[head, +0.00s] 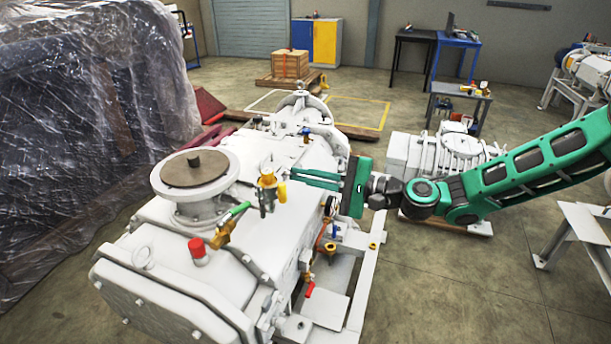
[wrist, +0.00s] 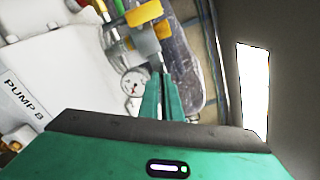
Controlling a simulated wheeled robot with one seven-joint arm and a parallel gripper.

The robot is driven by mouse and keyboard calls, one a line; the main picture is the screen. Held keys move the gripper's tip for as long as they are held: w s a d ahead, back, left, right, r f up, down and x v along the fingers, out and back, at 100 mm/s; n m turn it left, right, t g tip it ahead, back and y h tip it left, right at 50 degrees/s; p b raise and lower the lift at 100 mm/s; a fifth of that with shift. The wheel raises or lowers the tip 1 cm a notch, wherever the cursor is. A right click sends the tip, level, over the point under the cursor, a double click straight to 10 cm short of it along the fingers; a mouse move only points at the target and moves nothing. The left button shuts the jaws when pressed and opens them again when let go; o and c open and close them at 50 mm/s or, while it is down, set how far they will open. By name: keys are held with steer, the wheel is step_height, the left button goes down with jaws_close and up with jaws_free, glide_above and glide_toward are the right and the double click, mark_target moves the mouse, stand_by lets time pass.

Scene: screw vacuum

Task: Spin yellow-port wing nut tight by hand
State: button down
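The white pump machine (head: 170,240) fills the middle of the head view. On its top a brass fitting with a yellow part (head: 267,181) stands upright, with a small yellow piece (head: 282,192) at its right side. I cannot make out the wing nut's shape. In the wrist view the fingertips (wrist: 160,74) lie below a yellow block (wrist: 145,12) and a smaller yellow piece (wrist: 163,29), apparently apart from both.
A green-handled brass valve (head: 232,220) and a red cap (head: 197,250) sit on the machine's top. A flanged port (head: 195,172) stands further left. Plastic-wrapped equipment (head: 80,130) fills the left side.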

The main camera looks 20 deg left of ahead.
steer(key=shift+w+f, duration=0.1)
steer(key=shift+f, duration=0.1)
steer(key=c, duration=2)
jaws_free()
steer(key=shift+r, duration=0.1)
steer(key=shift+d, duration=0.1)
steer(key=d, duration=0.7)
steer(key=s+d, duration=0.1)
steer(key=d, duration=0.2)
steer(key=shift+d, duration=0.3)
